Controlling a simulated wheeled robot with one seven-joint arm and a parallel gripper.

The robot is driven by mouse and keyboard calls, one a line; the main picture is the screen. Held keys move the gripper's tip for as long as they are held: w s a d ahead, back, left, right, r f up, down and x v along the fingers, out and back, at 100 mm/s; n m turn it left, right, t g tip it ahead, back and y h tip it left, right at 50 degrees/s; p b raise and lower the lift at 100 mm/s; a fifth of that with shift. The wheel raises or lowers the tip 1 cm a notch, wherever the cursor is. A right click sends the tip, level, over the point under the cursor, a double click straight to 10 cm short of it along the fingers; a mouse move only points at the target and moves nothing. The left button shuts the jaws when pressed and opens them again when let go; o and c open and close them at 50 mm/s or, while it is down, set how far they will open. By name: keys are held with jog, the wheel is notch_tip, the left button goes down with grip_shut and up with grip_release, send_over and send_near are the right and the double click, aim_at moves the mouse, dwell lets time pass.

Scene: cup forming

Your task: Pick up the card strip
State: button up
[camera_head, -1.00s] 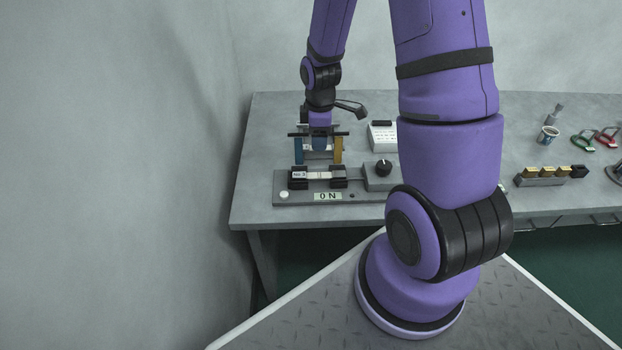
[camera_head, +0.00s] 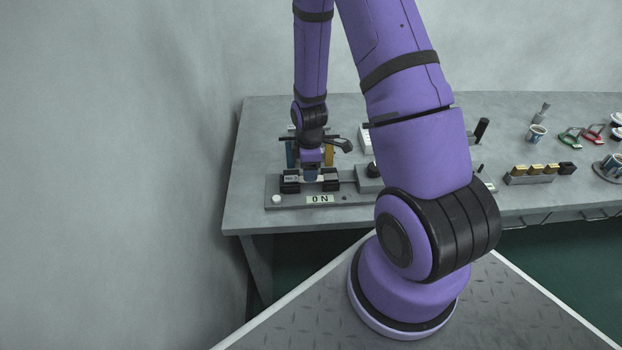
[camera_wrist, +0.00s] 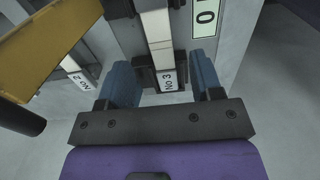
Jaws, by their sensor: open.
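The card strip (camera_wrist: 158,35) is a narrow pale strip with a "No 3" label at its near end. It lies in a grey fixture with dark blocks (camera_head: 290,182) at both ends, seen in the body view. My gripper (camera_wrist: 162,62) is open, and its two blue fingers stand on either side of the strip near its labelled end, apart from it in the wrist view. In the body view my gripper (camera_head: 311,174) is low over the fixture and hides the strip's middle. I cannot tell the exact height of the fingertips.
An "ON" sign (camera_head: 320,199) and a white button (camera_head: 276,199) are on the fixture's front. A yellow bar (camera_wrist: 45,45) fills the wrist view's upper left. A wall is at left.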

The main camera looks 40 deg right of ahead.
jog(key=shift+f, duration=1.45)
jog(key=c, duration=1)
jog(key=shift+r, duration=0.2)
